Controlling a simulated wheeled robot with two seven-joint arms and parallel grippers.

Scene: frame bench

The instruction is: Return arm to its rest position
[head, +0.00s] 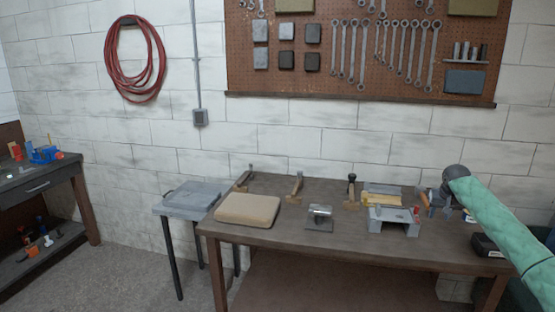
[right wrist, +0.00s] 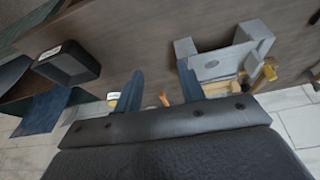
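My right arm, in a green sleeve, reaches in from the right in the head view. Its gripper (head: 428,198) is over the right part of the wooden bench (head: 275,218). In the right wrist view its two blue-grey fingers stand well apart, so the gripper (right wrist: 159,78) is open, with nothing held between them. A small orange thing (right wrist: 163,99) shows beyond the gap. My left gripper is not in view.
Near the right gripper are a grey fixture (head: 392,225) and a black bin (head: 487,245). A tan pad (head: 248,209), a metal part on a plate (head: 319,218) and clamps stand further left. A pegboard (head: 300,75) hangs behind. The bench's front middle is clear.

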